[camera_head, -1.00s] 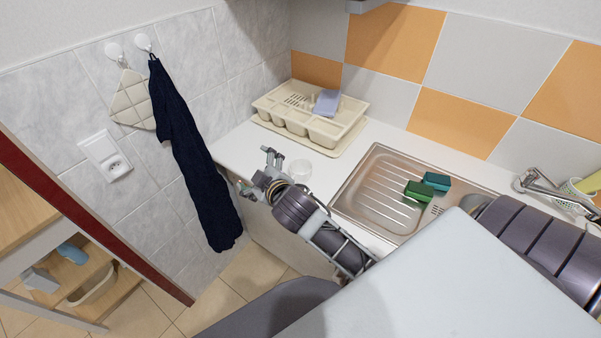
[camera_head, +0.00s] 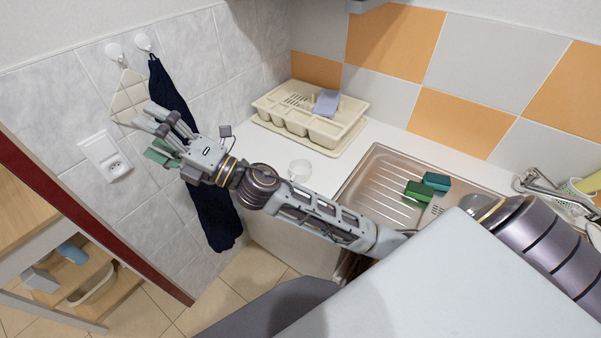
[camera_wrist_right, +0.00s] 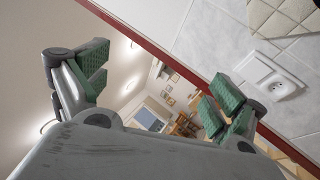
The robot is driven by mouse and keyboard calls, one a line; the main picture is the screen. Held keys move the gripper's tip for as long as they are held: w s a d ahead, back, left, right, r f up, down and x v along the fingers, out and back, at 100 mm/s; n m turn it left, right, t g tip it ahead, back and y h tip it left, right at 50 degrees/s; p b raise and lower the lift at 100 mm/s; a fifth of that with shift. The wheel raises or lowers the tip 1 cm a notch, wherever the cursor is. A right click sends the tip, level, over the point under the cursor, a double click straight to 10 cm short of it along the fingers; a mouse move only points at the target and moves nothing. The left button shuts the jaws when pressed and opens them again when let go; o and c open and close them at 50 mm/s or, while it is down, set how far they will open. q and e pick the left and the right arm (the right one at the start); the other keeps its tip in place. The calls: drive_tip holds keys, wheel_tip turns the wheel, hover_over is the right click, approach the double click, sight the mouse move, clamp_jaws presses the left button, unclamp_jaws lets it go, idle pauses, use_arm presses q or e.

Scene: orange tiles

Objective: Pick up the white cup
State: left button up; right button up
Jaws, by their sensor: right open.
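The white cup (camera_head: 300,170) stands on the white counter (camera_head: 255,150), between the dish rack and the sink; it looks small and pale, and my right arm passes just in front of it. My right gripper (camera_head: 154,132) is open and empty, held to the left of the counter in front of the hanging dark towel and the wall. In the right wrist view, the open fingers with green pads (camera_wrist_right: 155,92) have nothing between them, and the cup is not in that view. My left gripper is not in view.
A beige dish rack (camera_head: 310,118) stands at the back of the counter. The metal sink (camera_head: 375,185) holds green sponges (camera_head: 419,191) at its right. A dark towel (camera_head: 212,215) hangs on the tiled wall near a wall socket (camera_head: 106,157). Wooden shelves (camera_head: 70,265) stand lower left.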

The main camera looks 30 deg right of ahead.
drive_tip(key=s+a+f+n+g+y, duration=0.1)
drive_tip(key=s+a+f+n+g, duration=0.3)
drive_tip(key=n+g, duration=0.45)
drive_tip(key=s+a+f+n+g+y, duration=0.1)
drive_tip(key=s+a+f+n+g, duration=0.1)
drive_tip(key=s+a+n+g, duration=0.45)
drive_tip(key=w+d+f+n+g+h, duration=0.1)
drive_tip(key=w+d+f+n+h, duration=0.1)
drive_tip(key=d+f+n+h, duration=0.25)
drive_tip(key=w+d+f+n+g+h, duration=0.2)
drive_tip(key=f+n+h, duration=0.1)
drive_tip(key=f+n, duration=0.4)
drive_tip(key=w+d+f+t+h, duration=0.1)
drive_tip(key=w+d+f+h, duration=0.25)
drive_tip(key=d, duration=0.35)
drive_tip(key=w+d+f+h, duration=0.25)
drive_tip(key=d+h, duration=0.25)
drive_tip(key=d, duration=0.3)
drive_tip(key=w+d+r+h, duration=0.1)
drive_tip(key=d+r+h, duration=0.1)
drive_tip(key=d, duration=0.7)
drive_tip(key=w+d+r+h, duration=0.2)
drive_tip(key=d+h, duration=0.3)
drive_tip(key=d, duration=0.4)
drive_tip(key=shift+r+m+t, duration=0.3)
drive_tip(key=shift+m+t, duration=0.05)
drive_tip(key=shift+t, duration=0.05)
drive_tip(key=shift+d+f, duration=0.1)
drive_tip(key=shift+f, duration=0.05)
